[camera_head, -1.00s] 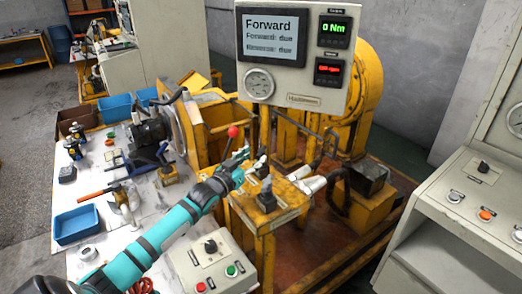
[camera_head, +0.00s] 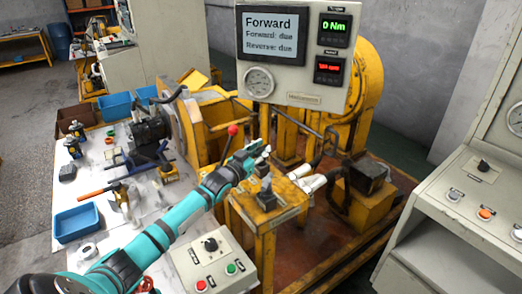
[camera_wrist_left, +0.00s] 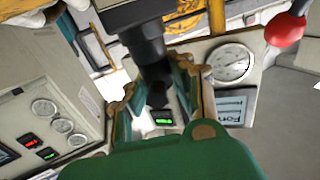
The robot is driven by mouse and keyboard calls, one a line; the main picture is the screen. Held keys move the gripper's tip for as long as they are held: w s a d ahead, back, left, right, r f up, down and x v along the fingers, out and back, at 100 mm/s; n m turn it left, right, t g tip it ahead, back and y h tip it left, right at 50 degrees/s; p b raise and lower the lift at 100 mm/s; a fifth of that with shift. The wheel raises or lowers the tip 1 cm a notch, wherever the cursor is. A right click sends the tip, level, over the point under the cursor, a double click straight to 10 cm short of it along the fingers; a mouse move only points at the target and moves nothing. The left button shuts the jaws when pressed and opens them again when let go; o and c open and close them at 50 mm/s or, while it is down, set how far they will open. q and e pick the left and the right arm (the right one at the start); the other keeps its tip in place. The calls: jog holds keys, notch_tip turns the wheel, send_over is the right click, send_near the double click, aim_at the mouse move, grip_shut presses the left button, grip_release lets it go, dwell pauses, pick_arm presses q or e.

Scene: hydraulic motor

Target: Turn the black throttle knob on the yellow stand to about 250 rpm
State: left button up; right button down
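The black throttle knob (camera_head: 265,184) stands on the top of the yellow stand (camera_head: 283,210), near the middle of the head view. My left gripper (camera_head: 264,152) is just above and behind it in that view. In the left wrist view the fingers (camera_wrist_left: 163,100) are apart, with the black knob's dark stalk (camera_wrist_left: 152,62) coming down between them. I cannot tell whether a finger touches it. The red speed readout (camera_head: 330,69) is lit on the grey display panel (camera_head: 291,101), but its digits are too small to read surely. My right gripper is not in view.
A red ball-topped lever (camera_head: 232,131) stands close to the left gripper, and shows in the left wrist view (camera_wrist_left: 285,29). White hose fittings (camera_head: 313,183) lie right of the knob. A grey button box (camera_head: 212,262) sits in front. The bench at left holds tools and bins.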

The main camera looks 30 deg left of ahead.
pick_arm(q)
grip_shut()
jog(key=shift+f, duration=0.1)
dwell(0.9)
jog(key=o, duration=0.9)
grip_release()
jog(key=shift+s, duration=0.1)
jog(key=s, duration=1.2)
jog(key=shift+a, duration=0.1)
